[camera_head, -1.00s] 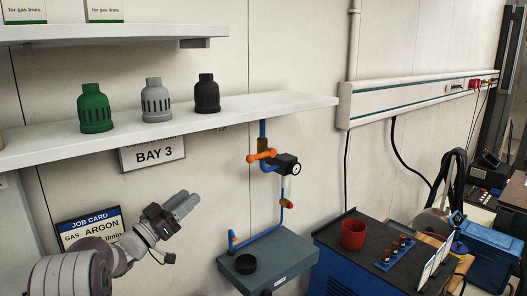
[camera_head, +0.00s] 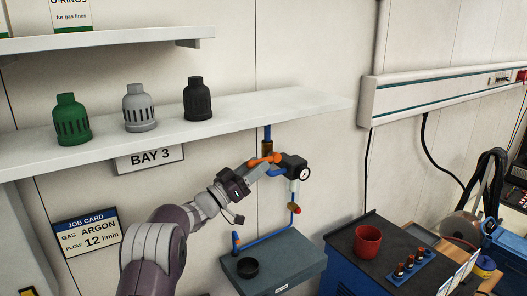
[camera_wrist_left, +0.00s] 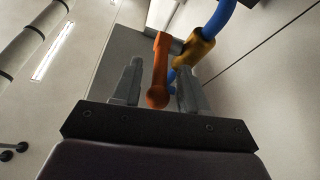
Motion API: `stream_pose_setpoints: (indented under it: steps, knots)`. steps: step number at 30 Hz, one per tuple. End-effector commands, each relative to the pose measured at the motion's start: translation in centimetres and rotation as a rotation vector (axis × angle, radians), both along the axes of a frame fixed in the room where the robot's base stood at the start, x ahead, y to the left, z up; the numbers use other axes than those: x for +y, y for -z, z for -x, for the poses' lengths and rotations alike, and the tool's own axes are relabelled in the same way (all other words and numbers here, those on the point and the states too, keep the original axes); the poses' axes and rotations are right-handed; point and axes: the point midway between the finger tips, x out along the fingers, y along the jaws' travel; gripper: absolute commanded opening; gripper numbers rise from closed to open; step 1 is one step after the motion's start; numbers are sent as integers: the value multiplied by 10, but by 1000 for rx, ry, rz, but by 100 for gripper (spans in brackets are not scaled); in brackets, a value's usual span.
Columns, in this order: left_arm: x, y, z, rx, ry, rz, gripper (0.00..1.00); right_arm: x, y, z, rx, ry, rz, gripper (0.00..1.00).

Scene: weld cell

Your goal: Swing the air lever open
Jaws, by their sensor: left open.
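The orange air lever (camera_head: 265,159) sits on the blue air pipe by the wall, under the shelf. It lies crosswise to the pipe, pointing left in the head view. In the left wrist view the lever (camera_wrist_left: 159,72) hangs between the two grey fingers, its round end low between them. My left gripper (camera_head: 259,168) is open around the lever, with a finger on each side; the wrist view shows gaps to both fingers (camera_wrist_left: 157,85). A brass valve body (camera_wrist_left: 196,47) and blue pipe are behind it. My right gripper is in neither view.
A black regulator with a gauge (camera_head: 305,174) is just right of the lever. The shelf (camera_head: 230,115) with green, grey and black caps is above. A grey stand (camera_head: 290,262) with a black ring is below, and a red cup (camera_head: 367,242) stands right of it.

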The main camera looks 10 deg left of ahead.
Motion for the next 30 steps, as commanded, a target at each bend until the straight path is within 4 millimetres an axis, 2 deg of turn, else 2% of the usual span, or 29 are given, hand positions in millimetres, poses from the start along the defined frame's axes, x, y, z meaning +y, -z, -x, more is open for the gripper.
stream_pose_setpoints:
  steps: [1,3,14,15,17,18,19,23,27,30]
  knots:
    - [-6,-8,-6,0,1,1,43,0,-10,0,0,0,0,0]
    - [-11,-10,-13,1,0,1,43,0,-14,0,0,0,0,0]
    - [-17,-10,-21,0,-1,0,43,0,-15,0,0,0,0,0]
    - [-17,-10,-21,0,-1,0,37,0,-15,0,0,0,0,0]
    - [-17,-10,-21,0,-1,0,17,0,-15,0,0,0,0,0]
    - [-17,-10,-21,0,-1,0,4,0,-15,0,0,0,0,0]
    - [-17,-10,-21,0,-1,-1,0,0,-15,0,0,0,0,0]
    - [-17,-13,-21,4,-1,-5,0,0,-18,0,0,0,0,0]
    - [-17,-31,-21,89,-2,-91,0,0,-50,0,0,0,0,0]
    - [-18,-36,-21,167,-1,-165,0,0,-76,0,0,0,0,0]
